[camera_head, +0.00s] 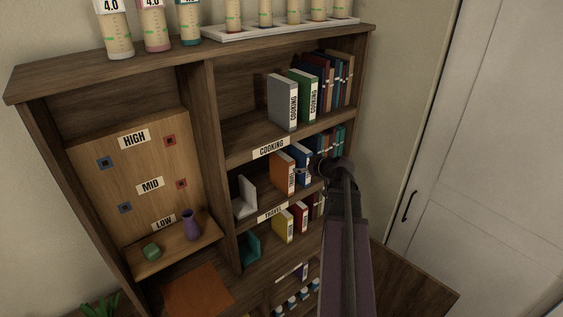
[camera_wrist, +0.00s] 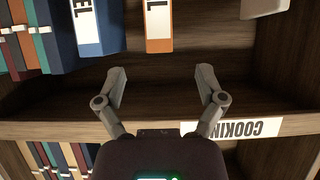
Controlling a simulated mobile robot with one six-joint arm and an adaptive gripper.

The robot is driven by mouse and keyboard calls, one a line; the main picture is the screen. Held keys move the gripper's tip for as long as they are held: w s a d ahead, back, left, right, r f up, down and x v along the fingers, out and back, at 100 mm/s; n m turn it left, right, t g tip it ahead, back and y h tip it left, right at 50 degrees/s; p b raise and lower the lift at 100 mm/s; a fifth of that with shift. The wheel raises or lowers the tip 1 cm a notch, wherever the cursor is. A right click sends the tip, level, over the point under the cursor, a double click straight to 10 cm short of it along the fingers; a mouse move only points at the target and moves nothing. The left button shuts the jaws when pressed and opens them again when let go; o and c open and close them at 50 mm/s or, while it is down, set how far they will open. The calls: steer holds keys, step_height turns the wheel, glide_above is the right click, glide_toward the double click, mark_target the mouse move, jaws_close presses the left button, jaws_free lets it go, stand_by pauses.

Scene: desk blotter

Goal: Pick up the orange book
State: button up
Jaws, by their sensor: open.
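The orange book (camera_head: 278,172) stands upright on the middle shelf, left of a blue book (camera_head: 303,158) in the head view. In the upside-down wrist view, the orange book (camera_wrist: 158,46) shows its pale spine label and orange edge at the top centre, with the blue book (camera_wrist: 101,49) to its left. My gripper (camera_head: 310,170) is at the shelf front near these books. In the wrist view my gripper (camera_wrist: 161,72) is open and empty, its fingertips spread to either side of the orange book's line. I see no contact with it.
A white bookend (camera_head: 246,196) stands left of the orange book, with bare shelf between. More books (camera_head: 332,141) stand to the right. The board with the COOKING label (camera_head: 271,148) lies above, and another shelf with yellow and red books (camera_head: 284,226) below.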

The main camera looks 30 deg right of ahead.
mark_target(284, 156)
steer(key=shift+w+a+r+p, duration=0.1)
steer(key=shift+w+r+p, duration=0.05)
steer(key=shift+r+p, duration=0.65)
steer(key=shift+w+a+r+p, duration=0.15)
steer(key=shift+r+p, duration=0.35)
steer(key=shift+r, duration=0.6)
steer(key=b+x, duration=0.4)
steer(key=x, duration=0.3)
steer(key=shift+w+d+f, duration=0.1)
steer(key=shift+w+f, duration=0.3)
steer(key=shift+w, duration=0.35)
steer(key=shift+b+x, duration=1.2)
steer(key=shift+x, duration=1.45)
steer(key=shift+w+d+r, duration=0.1)
steer(key=shift+r, duration=0.1)
steer(key=shift+d, duration=0.1)
